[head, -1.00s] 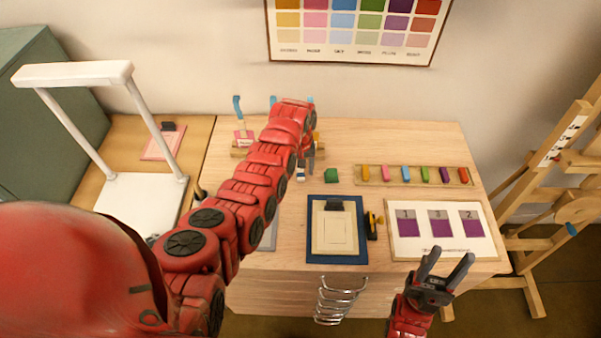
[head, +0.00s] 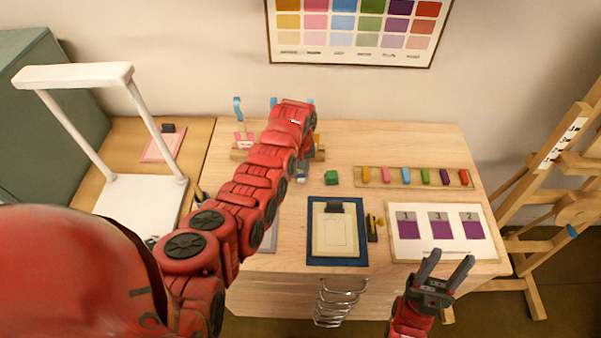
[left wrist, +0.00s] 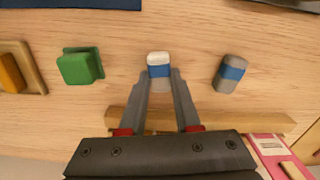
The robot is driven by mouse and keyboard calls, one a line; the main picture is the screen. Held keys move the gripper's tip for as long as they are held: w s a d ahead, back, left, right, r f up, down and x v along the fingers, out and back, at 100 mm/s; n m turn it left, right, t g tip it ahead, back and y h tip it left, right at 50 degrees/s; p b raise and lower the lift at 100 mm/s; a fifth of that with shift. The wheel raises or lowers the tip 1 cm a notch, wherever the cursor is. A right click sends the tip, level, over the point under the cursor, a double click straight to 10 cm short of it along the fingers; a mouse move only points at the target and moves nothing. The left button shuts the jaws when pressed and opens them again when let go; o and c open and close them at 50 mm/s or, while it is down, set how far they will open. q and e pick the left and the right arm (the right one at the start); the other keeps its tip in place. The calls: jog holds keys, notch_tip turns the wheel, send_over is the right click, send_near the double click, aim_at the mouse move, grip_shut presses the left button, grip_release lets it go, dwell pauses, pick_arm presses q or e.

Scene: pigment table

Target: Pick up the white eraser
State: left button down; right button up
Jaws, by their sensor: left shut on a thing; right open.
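The white eraser (left wrist: 159,58) has a blue band and stands out in the left wrist view between my left gripper's fingertips (left wrist: 160,80). My left gripper is shut on it, with a finger along each side. It is close to the wooden table top; whether it touches the table I cannot tell. In the head view my left arm largely covers this spot. A grey eraser (left wrist: 231,72) with a blue band lies apart, to the right in the left wrist view. My right gripper (head: 445,266) is open and empty in front of the table's front edge.
A green block (left wrist: 80,66) lies left of the eraser in the left wrist view, with free wood between. A wooden rack (left wrist: 225,121) is close to the fingers. A tray of coloured sticks (head: 415,186), a blue-edged board (head: 316,257) and a swatch card (head: 438,250) occupy the right side.

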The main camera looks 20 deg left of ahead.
aim_at(301, 173)
pick_arm(q)
jog(key=shift+r+b, duration=0.3)
jog(key=shift+r, duration=0.15)
notch_tip(301, 173, up, 4)
jog(key=shift+f+b, duration=0.1)
jog(key=shift+b, duration=0.95)
notch_tip(301, 173, up, 5)
jog(key=shift+r+p, duration=0.1)
jog(key=shift+p, duration=1.05)
